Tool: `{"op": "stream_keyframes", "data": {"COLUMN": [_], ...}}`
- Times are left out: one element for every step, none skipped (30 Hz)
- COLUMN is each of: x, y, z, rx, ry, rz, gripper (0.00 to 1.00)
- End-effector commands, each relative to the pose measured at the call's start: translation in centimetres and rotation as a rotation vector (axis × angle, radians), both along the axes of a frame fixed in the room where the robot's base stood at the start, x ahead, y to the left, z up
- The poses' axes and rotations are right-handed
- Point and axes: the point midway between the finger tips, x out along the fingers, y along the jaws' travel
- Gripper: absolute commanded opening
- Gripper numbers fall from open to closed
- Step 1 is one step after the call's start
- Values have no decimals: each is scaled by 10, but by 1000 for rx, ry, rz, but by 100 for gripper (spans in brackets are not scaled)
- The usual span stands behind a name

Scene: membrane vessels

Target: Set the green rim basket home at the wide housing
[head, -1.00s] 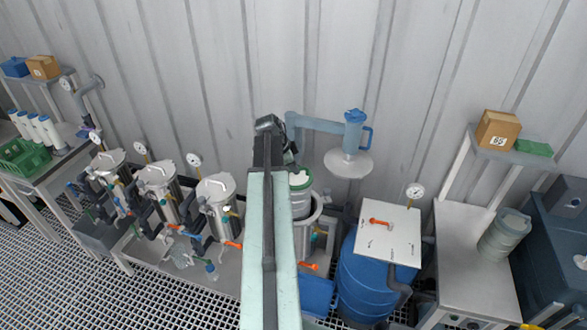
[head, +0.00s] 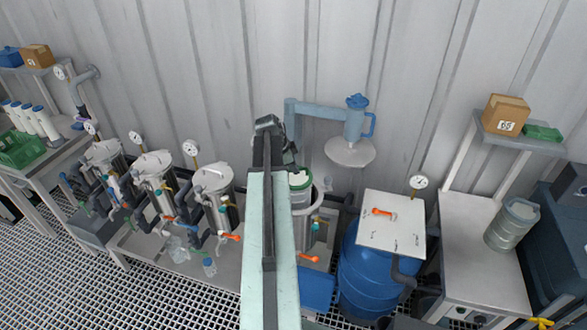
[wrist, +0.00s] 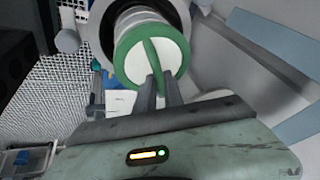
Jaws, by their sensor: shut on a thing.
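The green rim basket (head: 300,181) is a pale cylinder with a green top ring and a green bar across it. In the wrist view the basket (wrist: 127,38) fills the upper middle. My gripper (wrist: 158,88) is shut on its green bar. The wide housing (head: 318,212) is an open steel vessel just below and around the basket in the head view. Its grey round rim (wrist: 92,28) shows behind the basket in the wrist view. The basket is at the mouth; I cannot tell how deep it sits. My arm hides the housing's left side.
A white lid disc (head: 350,152) hangs from a blue swing arm (head: 322,112) behind and right of the housing. Several lidded steel vessels (head: 213,180) stand to the left. A blue barrel (head: 368,275) with a white square top is on the right, then a bench (head: 480,255).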

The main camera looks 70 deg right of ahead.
Motion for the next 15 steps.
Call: {"op": "stream_keyframes", "data": {"x": [0,0,0,0,0,0,0,0,0,0,0,0,0,0,0], "y": [0,0,0,0,0,0,0,0,0,0,0,0,0,0,0], "z": [-7,-9,-11,-13,-15,-18,-20,-22,-24,-26,-28,-31,-33,-35,-37], "rx": [-1,-1,-1,-1,-1,-1,-1,-1,-1,-1,-1,-1,-1,-1,-1], "ry": [1,1,0,0,0,0,0,1,1,1,1,1,1,1,1], "rz": [0,0,0,0,0,0,0,1,1,1,1,1,1,1,1], "gripper": [0,0,0,0,0,0,0,0,0,0,0,0,0,0,0]}}
